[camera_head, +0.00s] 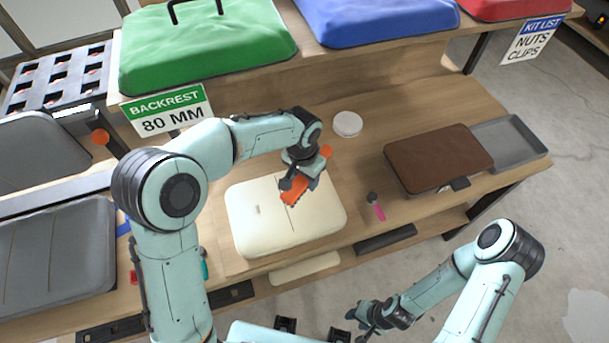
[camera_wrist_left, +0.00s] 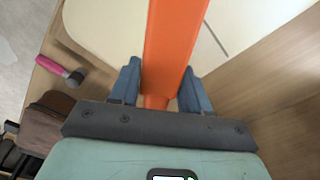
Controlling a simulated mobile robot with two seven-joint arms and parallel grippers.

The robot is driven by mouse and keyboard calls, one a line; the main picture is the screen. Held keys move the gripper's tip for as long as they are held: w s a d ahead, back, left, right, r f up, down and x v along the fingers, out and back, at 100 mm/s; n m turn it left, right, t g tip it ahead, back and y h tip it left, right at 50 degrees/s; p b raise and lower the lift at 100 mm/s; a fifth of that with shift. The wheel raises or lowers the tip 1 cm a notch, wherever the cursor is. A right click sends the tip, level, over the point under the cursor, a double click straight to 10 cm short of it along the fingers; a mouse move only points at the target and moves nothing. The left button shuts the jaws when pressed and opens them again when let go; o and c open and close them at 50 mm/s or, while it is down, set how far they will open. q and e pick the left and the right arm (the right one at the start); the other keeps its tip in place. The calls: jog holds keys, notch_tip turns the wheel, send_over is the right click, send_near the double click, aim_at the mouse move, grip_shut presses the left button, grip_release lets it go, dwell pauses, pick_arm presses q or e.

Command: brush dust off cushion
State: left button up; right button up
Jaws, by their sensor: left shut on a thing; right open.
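A cream cushion (camera_head: 250,222) lies flat on the wooden bench, and it also shows in the left wrist view (camera_wrist_left: 245,25). A small mark shows on its top; I cannot tell whether it is dust. My left gripper (camera_head: 298,188) is over the cushion's right part. It is shut on an orange brush (camera_head: 294,194), which shows between the fingers in the left wrist view (camera_wrist_left: 172,45). The bristles are hidden, so I cannot tell whether they touch the cushion. My right gripper (camera_head: 358,318) is open and empty, off the bench's front edge at lower right.
A pink-handled tool (camera_head: 377,207) lies right of the cushion. A white round disc (camera_head: 347,124) lies behind it. A brown pad (camera_head: 438,157) and a grey tray (camera_head: 508,144) stand at the right. Green (camera_head: 205,45) and blue (camera_head: 375,18) cushions sit on the upper shelf.

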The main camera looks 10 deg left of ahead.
aim_at(234, 210)
pick_arm(q)
jog(key=shift+f+b, duration=0.6)
jog(key=shift+f, duration=0.65)
pick_arm(e)
jog(key=shift+s+f, duration=0.5)
jog(key=shift+f, duration=0.25)
pick_arm(q)
jog(key=shift+a, duration=0.1)
